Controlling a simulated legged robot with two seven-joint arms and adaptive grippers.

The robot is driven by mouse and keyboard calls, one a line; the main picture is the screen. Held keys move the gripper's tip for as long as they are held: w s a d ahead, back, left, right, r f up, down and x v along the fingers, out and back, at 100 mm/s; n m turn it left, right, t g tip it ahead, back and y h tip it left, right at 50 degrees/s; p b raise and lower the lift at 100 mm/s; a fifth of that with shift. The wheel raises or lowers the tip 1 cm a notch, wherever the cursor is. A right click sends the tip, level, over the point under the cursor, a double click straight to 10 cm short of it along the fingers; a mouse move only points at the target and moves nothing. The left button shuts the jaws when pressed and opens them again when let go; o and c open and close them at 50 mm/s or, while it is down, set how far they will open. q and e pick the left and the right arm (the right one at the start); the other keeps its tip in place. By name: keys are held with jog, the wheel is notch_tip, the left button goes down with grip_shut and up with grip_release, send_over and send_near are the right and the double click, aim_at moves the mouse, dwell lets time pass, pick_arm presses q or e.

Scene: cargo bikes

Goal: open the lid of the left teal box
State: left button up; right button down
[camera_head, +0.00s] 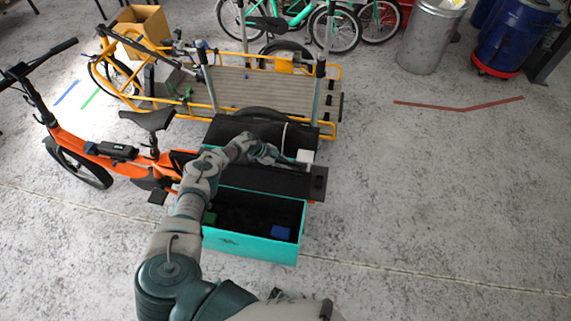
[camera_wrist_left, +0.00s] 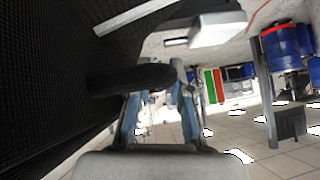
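The teal box (camera_head: 250,245) on the near side of the orange cargo bike stands with its top uncovered. Its dark inside shows, with a blue item (camera_head: 281,232) and a green item (camera_head: 209,218) in it. A black panel (camera_head: 285,183) rises behind the box opening; I cannot tell exactly where the lid ends and the rack begins. My left gripper (camera_head: 268,154) is above this panel. In the left wrist view, its fingers (camera_wrist_left: 156,105) are apart, with a dark rounded bar (camera_wrist_left: 130,79) across them; contact is unclear. My right gripper is not in view.
The orange bike (camera_head: 72,140) extends left. A yellow cargo bike (camera_head: 240,85) with a wooden bed stands just behind. A metal bin (camera_head: 430,38) and blue drums (camera_head: 515,35) stand at the back right.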

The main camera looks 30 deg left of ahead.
pick_arm(q)
jog(key=v, duration=1.2)
jog(key=shift+f, duration=0.1)
dwell(0.4)
